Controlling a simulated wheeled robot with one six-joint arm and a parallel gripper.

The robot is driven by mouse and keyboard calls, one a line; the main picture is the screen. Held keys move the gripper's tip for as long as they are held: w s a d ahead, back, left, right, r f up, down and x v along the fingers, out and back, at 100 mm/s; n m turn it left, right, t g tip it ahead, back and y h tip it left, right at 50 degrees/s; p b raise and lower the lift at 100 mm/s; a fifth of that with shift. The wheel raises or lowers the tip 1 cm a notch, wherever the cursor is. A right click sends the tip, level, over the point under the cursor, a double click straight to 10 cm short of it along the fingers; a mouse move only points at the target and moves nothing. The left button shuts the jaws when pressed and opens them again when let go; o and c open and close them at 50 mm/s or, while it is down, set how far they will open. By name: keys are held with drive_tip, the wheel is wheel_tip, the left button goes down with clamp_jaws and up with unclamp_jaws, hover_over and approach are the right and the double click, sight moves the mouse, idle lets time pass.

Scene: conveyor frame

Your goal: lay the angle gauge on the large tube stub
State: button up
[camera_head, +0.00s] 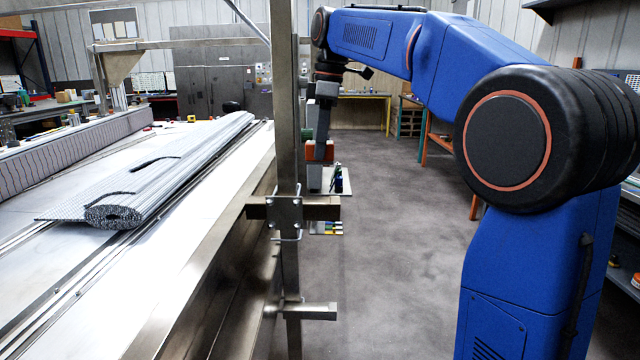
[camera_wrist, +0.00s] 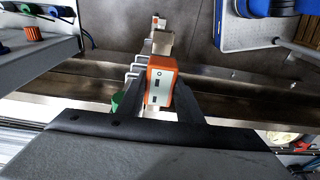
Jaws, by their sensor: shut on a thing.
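The angle gauge, an orange block with a pale face, shows in the wrist view (camera_wrist: 161,84) between my two fingers. It is small in the head view (camera_head: 312,154), beside the upright steel post (camera_head: 287,120). My gripper (camera_wrist: 163,88) is shut on the gauge and holds it in the air; it also shows in the head view (camera_head: 322,150). Below the gauge, a short square tube stub (camera_head: 324,208) sticks out to the right of the post, with a visible gap between them. Another stub (camera_head: 315,311) juts out lower down. I take the upper one as the large stub.
A rolled grey slatted mat (camera_head: 160,180) lies on the conveyor bed (camera_head: 190,245) left of the post. A green part (camera_wrist: 118,102) is close to the gauge. The floor (camera_head: 385,250) right of the post is clear.

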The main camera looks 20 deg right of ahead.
wheel_tip(320, 180, down, 10)
drive_tip(key=shift+r, duration=0.1)
idle(0.4)
drive_tip(key=o, duration=1.2)
drive_tip(key=r, duration=0.4)
drive_tip(key=d+r, duration=0.1)
drive_tip(key=r, duration=0.7)
drive_tip(key=shift+s+d, duration=0.2)
drive_tip(key=shift+s, duration=0.05)
drive_tip(key=shift+s, duration=0.1)
drive_tip(key=shift+s+d+f, duration=0.1)
drive_tip(key=shift+s+f, duration=0.05)
drive_tip(key=shift+s, duration=0.15)
drive_tip(key=s+d+f+m+t, duration=0.1)
drive_tip(key=s+f+m, duration=0.3)
drive_tip(key=s+f, duration=0.6)
drive_tip(key=s+d+f+m+t+h, duration=0.1)
drive_tip(key=s+f+m, duration=0.4)
drive_tip(key=s+f, duration=0.5)
drive_tip(key=s+d+f+m+t, duration=0.2)
drive_tip(key=s+f+m, duration=0.3)
drive_tip(key=s+f, duration=0.6)
drive_tip(key=shift+s+d, duration=0.65)
drive_tip(key=shift+d, duration=0.05)
